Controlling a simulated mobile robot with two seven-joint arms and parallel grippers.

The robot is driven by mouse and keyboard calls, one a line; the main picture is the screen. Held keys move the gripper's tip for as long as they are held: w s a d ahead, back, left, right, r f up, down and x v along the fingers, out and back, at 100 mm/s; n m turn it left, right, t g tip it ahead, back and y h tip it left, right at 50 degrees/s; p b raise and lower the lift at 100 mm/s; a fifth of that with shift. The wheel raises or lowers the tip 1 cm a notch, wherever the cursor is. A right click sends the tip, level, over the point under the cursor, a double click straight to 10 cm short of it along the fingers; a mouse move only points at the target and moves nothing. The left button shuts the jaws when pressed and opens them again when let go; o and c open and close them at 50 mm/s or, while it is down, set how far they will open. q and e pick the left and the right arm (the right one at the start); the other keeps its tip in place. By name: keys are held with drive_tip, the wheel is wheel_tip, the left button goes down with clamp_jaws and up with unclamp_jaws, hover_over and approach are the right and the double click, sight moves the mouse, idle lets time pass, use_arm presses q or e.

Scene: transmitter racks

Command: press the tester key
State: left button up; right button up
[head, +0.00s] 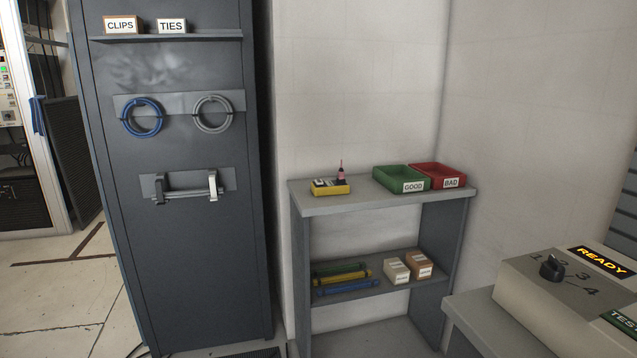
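The tester (545,295) is a beige box at the lower right, cut off by the picture's right and bottom edges. Its amber display (601,262) reads READY. A black rotary knob (551,266) sits on its top among the numbers 1 to 4. A green label (622,322) beginning with TEST is partly cut off at the right edge. I cannot make out a key in the visible part of the tester. Neither of my grippers is in view.
The tester stands on a grey surface (463,309). A shelf unit (335,203) by the wall holds a yellow item (330,189), a green GOOD tray (388,183) and a red BAD tray (452,170). A dark cabinet (190,270) with coiled cables stands left.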

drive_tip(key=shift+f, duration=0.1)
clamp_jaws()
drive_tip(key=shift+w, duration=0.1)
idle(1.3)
